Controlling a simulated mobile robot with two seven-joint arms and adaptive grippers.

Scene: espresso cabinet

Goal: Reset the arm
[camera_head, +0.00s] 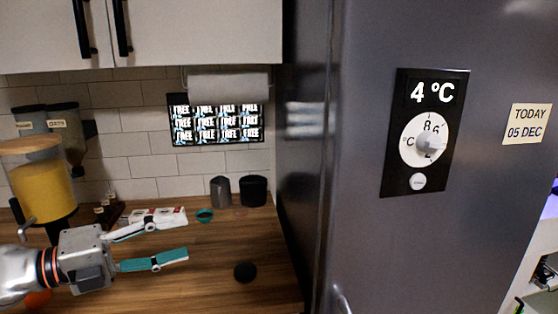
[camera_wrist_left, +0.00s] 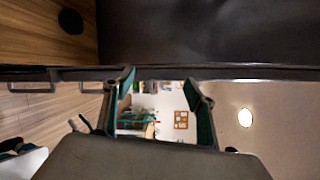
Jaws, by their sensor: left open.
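My left gripper (camera_head: 187,235) reaches in from the left in the head view, over the wooden counter (camera_head: 200,281). Its two fingers with teal pads are spread apart, with nothing between them. In the left wrist view the open fingers of the left gripper (camera_wrist_left: 163,90) show with empty space between them.
A large grey fridge (camera_head: 310,180) with a temperature dial (camera_head: 425,140) stands right of the counter. A juice dispenser (camera_head: 45,188) is behind my arm. A grey cup (camera_head: 220,191), a black canister (camera_head: 253,191), a teal bowl (camera_head: 204,216) and a black disc (camera_head: 245,272) are on the counter.

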